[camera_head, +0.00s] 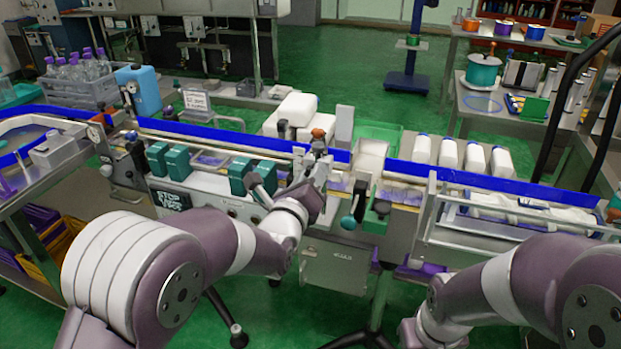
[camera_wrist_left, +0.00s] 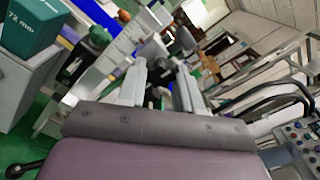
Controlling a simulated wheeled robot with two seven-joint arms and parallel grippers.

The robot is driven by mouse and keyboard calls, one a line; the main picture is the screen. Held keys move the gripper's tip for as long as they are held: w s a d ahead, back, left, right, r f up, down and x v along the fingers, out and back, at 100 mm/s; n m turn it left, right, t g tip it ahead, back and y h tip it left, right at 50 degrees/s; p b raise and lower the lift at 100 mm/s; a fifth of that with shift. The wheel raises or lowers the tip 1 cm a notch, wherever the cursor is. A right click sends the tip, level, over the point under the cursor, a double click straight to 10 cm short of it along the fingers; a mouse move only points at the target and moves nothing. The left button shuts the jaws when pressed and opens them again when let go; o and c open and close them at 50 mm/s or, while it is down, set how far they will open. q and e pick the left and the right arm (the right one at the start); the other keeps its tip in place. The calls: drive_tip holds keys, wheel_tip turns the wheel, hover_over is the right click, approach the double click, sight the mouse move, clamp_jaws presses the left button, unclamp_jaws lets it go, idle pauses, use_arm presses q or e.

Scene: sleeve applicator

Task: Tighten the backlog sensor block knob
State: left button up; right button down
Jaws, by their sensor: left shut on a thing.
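My left gripper (camera_head: 317,152) reaches over the conveyor near the middle of the head view, at the blue guide rail. Its two pale fingers show in the left wrist view (camera_wrist_left: 160,78), shut on a small dark part between them. This part is at the backlog sensor block, and I take it for the knob; the fingers hide most of it. An orange-brown cap (camera_head: 318,133) shows just behind the fingertips. My right arm comes in at the lower right of the head view; its gripper is not visible.
Teal blocks (camera_head: 158,158) line the conveyor front left of the gripper. A teal knob (camera_head: 348,222) and a black knob (camera_head: 382,207) stick out to the right. White bottles (camera_head: 448,153) stand behind the blue rail (camera_head: 500,184). A grey bin (camera_head: 340,263) hangs below.

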idle(0.3)
use_arm(q)
drive_tip(key=o, duration=1)
drive_tip(key=shift+o, duration=0.2)
drive_tip(key=v, duration=1.2)
drive_tip(key=shift+s, duration=0.4)
drive_tip(key=shift+a, duration=0.1)
